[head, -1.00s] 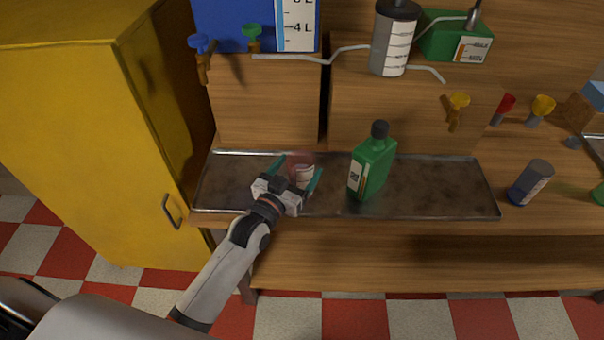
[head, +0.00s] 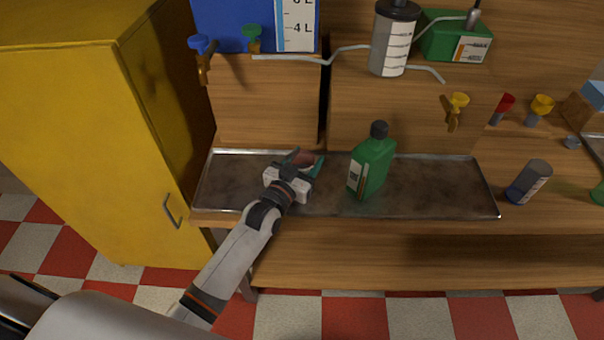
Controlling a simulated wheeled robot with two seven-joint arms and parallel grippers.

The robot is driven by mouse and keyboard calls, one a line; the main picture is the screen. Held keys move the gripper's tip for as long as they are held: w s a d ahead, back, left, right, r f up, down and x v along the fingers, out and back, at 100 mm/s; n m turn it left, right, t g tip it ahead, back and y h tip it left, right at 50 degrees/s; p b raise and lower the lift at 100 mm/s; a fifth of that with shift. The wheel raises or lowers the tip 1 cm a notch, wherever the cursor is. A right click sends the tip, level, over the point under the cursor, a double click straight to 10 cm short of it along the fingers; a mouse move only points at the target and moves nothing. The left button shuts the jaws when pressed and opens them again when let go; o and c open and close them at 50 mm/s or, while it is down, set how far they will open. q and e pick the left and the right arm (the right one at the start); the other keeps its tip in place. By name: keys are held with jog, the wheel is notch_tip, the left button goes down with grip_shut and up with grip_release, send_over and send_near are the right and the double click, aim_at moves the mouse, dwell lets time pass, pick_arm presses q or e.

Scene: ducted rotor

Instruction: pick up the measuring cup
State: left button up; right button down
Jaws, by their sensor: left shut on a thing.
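The measuring cup (head: 306,158) is a small reddish, see-through vessel over the left half of the metal tray (head: 430,190). My left gripper (head: 305,162) is shut on it, with the teal fingers on either side. The gripper body hides the lower part of the cup, so I cannot tell whether it touches the tray. My right gripper is not in view.
A green bottle (head: 371,165) with a dark cap stands on the tray just right of my gripper. Wooden blocks (head: 265,100) rise behind. A yellow cabinet (head: 90,130) stands at left.

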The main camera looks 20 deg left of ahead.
pick_arm(q)
jog(key=shift+r, duration=0.15)
notch_tip(320, 180, up, 10)
jog(key=shift+f, duration=0.2)
notch_tip(320, 180, up, 5)
jog(key=p, duration=0.5)
jog(key=shift+r, duration=0.15)
